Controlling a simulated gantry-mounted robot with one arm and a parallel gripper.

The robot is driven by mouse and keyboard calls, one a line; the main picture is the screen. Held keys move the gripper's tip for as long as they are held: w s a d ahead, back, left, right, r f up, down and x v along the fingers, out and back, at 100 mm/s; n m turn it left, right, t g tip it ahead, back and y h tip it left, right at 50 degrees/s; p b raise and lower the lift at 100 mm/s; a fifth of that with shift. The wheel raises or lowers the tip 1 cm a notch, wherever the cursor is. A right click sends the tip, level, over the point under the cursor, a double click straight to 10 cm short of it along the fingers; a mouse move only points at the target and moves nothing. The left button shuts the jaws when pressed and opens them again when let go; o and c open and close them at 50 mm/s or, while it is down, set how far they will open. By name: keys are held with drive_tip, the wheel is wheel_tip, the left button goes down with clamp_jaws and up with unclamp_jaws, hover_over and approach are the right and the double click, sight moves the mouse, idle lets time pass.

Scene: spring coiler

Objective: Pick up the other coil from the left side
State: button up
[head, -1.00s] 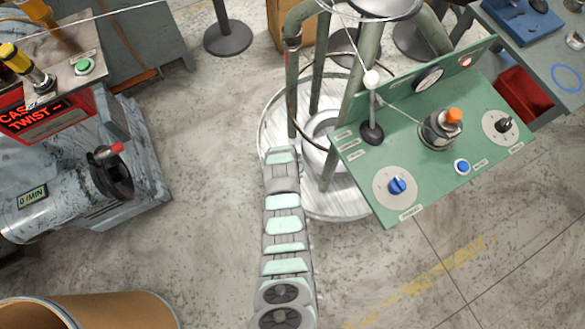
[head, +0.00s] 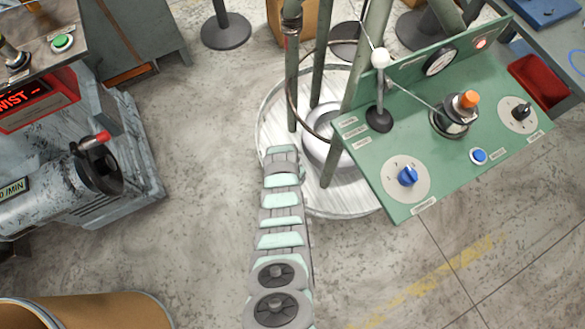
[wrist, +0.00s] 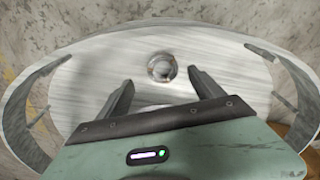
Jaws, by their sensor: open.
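No coil can be made out for certain in either view. My gripper (wrist: 160,76) is open in the wrist view, with its two dark fingers spread apart and nothing between them that I can see held. Beyond the fingertips a small metallic ring-shaped part (wrist: 161,67) sits near the middle of a pale round plate (wrist: 90,75); I cannot tell if it is a coil. In the head view my arm reaches up to the left edge of the round white base (head: 350,198), and the gripper itself is hidden there.
Green legs (head: 292,75) and a thin hoop rise around the base. A green control panel (head: 440,160) overhangs it at right. A grey machine (head: 125,150) stands at left, a brown drum (head: 95,312) at bottom left. The floor between machine and base is clear.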

drive_tip(key=f+b, duration=0.2)
drive_tip(key=w+f+b, duration=0.1)
drive_tip(key=f+b, duration=0.1)
drive_tip(key=f, duration=0.1)
drive_tip(key=shift+b, duration=0.3)
drive_tip(key=shift+r, duration=0.15)
drive_tip(key=c, duration=1.7)
